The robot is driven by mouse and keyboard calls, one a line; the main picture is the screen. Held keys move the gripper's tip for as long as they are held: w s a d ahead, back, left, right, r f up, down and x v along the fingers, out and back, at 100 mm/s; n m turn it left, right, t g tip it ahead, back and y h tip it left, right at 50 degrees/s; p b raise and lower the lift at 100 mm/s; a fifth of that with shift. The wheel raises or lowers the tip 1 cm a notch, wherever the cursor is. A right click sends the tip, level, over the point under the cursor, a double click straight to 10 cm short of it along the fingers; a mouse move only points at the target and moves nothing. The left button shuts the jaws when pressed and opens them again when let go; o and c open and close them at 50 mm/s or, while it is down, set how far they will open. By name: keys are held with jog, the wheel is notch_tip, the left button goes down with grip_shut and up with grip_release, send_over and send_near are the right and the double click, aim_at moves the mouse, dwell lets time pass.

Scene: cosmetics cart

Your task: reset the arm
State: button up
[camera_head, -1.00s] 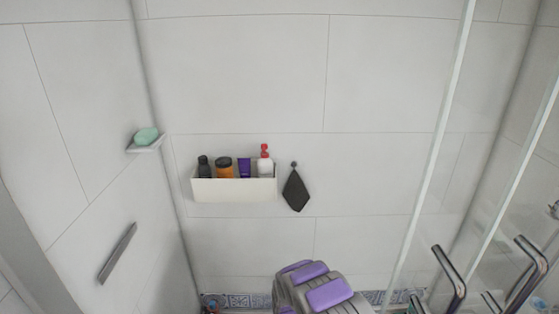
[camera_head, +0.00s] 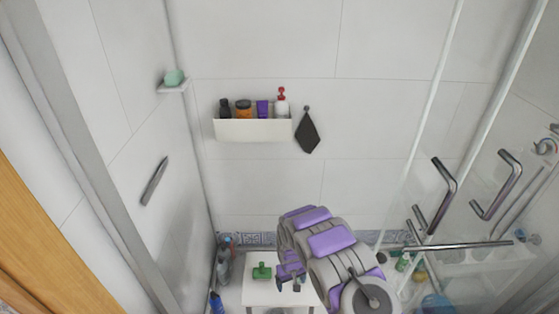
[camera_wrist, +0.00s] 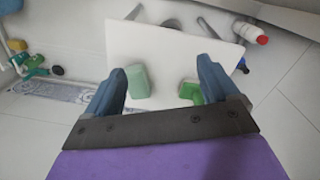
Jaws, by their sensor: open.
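My arm with purple and grey links reaches down in the head view. My gripper (camera_head: 291,284) is at its lower end, partly hidden by the arm, above the white stool (camera_head: 258,296). In the wrist view my gripper (camera_wrist: 165,72) has two blue-grey fingers spread well apart with nothing between them touching both. Beyond the fingers lies the white stool top (camera_wrist: 160,45), with a pale green block (camera_wrist: 138,82) and a darker green object (camera_wrist: 190,92) on it. A green object (camera_head: 261,271) also shows on the stool in the head view.
A white wall shelf (camera_head: 252,130) holds several bottles; a dark cloth (camera_head: 307,132) hangs beside it. A soap dish (camera_head: 172,87) and a grey bar (camera_head: 154,181) are on the left wall. Glass doors with metal handles (camera_head: 444,195) stand right. Bottles (camera_head: 223,265) line the left floor.

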jog(key=s+d+r+m, duration=0.1)
jog(key=s+d+r, duration=0.25)
jog(key=r, duration=0.65)
jog(key=s+d+r+m+h, duration=0.15)
jog(key=d+r, duration=0.25)
jog(key=r, duration=0.5)
jog(key=s+d+r+m, duration=0.1)
jog(key=s+d+r, duration=0.25)
jog(key=r, duration=0.65)
jog(key=s+r+g, duration=0.1)
jog(key=s+r, duration=1.1)
jog(key=s, duration=0.3)
jog(key=s+r+y, duration=0.1)
jog(key=s+r, duration=0.1)
jog(key=s, duration=0.6)
jog(key=s+a+r+y, duration=0.1)
jog(key=s, duration=0.8)
jog(key=shift+r+m+g, duration=0.4)
jog(key=shift+m, duration=0.05)
jog(key=shift+a, duration=0.1)
